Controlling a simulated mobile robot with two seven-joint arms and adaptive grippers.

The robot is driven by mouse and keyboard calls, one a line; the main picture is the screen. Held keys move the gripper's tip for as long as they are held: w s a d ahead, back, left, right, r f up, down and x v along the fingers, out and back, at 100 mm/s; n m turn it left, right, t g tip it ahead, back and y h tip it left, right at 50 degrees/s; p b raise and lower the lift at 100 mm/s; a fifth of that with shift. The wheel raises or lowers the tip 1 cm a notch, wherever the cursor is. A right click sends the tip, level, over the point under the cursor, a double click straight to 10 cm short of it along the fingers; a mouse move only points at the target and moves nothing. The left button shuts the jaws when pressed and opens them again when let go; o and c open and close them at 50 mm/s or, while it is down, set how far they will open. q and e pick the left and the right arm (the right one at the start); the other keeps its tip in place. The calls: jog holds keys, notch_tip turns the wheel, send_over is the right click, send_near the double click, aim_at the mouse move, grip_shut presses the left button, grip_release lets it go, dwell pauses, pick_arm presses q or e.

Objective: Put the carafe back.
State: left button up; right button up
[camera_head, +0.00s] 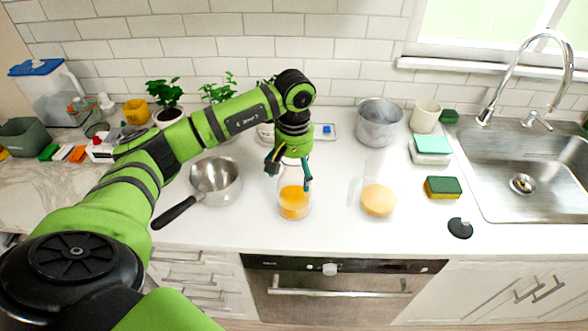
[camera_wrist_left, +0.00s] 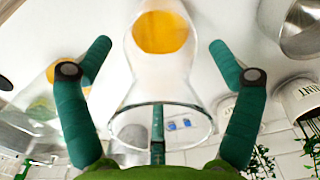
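A clear glass carafe (camera_head: 294,203) with orange liquid in its bottom stands upright on the white counter. In the left wrist view the carafe (camera_wrist_left: 160,75) shows a narrow waist and a flared rim. My left gripper (camera_head: 289,180) is over the carafe's upper part, its fingers on opposite sides. In the left wrist view the left gripper (camera_wrist_left: 160,58) is open, with gaps between both fingers and the glass. My right gripper is not in view.
A second clear vessel with orange contents (camera_head: 378,200) stands to the right. A saucepan (camera_head: 216,181) is close on the left, its handle towards the front edge. A metal pot (camera_head: 378,123), sponge (camera_head: 443,187) and sink (camera_head: 520,180) are further right.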

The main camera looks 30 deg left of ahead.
pick_arm(q)
jog(key=shift+r, duration=0.15)
jog(key=shift+w+r, duration=0.1)
jog(key=shift+r, duration=0.15)
notch_tip(320, 180, up, 11)
jog(key=b, duration=0.3)
jog(key=shift+r, duration=0.2)
